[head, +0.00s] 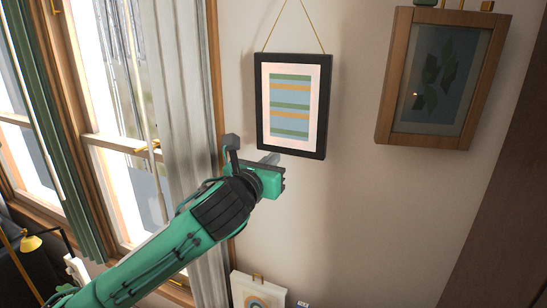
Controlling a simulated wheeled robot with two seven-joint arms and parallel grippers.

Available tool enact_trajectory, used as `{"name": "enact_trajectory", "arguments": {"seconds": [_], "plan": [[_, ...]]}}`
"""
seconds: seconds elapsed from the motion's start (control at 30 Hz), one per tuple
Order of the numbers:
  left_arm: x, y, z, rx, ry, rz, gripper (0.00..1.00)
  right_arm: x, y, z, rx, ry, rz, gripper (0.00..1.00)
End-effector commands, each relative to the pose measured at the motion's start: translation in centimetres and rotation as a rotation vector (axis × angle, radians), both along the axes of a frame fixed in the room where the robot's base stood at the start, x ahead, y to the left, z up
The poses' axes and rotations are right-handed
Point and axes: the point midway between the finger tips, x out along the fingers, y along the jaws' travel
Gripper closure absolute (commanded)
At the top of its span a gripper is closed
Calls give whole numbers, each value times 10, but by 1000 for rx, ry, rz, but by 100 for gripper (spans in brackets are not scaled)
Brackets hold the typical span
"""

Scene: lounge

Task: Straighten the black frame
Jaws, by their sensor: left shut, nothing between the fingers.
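The black frame (292,153) hangs on the wall by a gold cord (303,22), holding a print of green, blue and orange stripes. Its bottom edge slopes down to the right in the head view, but the camera's slant makes its true tilt hard to tell. My left gripper (252,153) is at the frame's lower left corner, shut and empty. One finger shows just left of the corner and the other overlaps the area just below the bottom edge. I cannot tell whether it touches the frame. My right gripper is not in view.
A wooden frame (384,88) with a leaf picture hangs to the right. A grey curtain (184,90) and windows are on the left. A rainbow picture (239,284) stands low down. A gold lamp (31,243) is at lower left.

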Motion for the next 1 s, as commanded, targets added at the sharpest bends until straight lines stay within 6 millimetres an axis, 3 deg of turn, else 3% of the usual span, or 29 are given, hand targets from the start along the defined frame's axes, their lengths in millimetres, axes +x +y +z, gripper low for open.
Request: {"name": "enact_trajectory", "arguments": {"seconds": [0.7,1.0], "plan": [[-32,13,0,1,0,-2,100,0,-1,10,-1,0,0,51],[-34,14,0,0,0,-1,100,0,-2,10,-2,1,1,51]]}}
